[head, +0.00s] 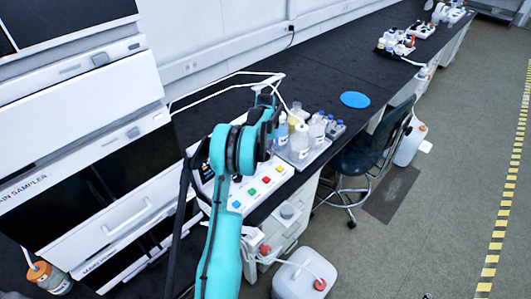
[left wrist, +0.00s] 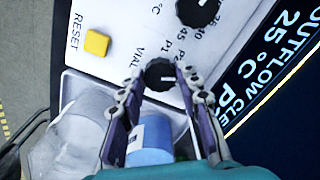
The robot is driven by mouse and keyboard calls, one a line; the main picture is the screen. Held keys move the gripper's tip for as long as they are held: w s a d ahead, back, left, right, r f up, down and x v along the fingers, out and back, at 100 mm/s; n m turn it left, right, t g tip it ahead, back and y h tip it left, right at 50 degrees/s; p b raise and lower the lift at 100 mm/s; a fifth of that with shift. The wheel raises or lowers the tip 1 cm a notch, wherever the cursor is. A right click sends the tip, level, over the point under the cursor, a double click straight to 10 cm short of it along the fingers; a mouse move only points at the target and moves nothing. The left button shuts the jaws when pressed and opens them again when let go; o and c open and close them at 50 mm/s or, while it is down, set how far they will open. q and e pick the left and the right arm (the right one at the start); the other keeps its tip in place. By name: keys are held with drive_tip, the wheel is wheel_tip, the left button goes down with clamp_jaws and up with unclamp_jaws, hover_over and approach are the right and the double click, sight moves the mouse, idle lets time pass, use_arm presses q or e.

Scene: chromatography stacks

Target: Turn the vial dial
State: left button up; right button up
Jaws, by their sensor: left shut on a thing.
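The vial dial (left wrist: 160,74) is a round black knob on a white control panel (left wrist: 120,20), beside the printed word VIAL and the marks P1 and P2. In the left wrist view my left gripper (left wrist: 163,82) has a fingertip on each side of the dial and is shut on it. In the head view my teal arm covers the dial and most of the gripper. The panel (head: 262,186) shows there with several coloured buttons. My right gripper is in neither view.
A second black dial (left wrist: 197,11) and a yellow reset button (left wrist: 97,43) are close by. A blue-capped container (left wrist: 150,142) and a clear one (left wrist: 84,128) stand by the panel. Bottles (head: 300,142) crowd the bench beside my arm. A blue disc (head: 355,99) lies farther along.

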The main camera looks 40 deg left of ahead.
sight(265, 155)
use_arm(q)
drive_tip(key=shift+m, duration=0.6)
drive_tip(key=o, duration=1.2)
drive_tip(key=shift+c, duration=0.2)
wheel_tip(265, 155, up, 12)
drive_tip(key=shift+f, duration=0.15)
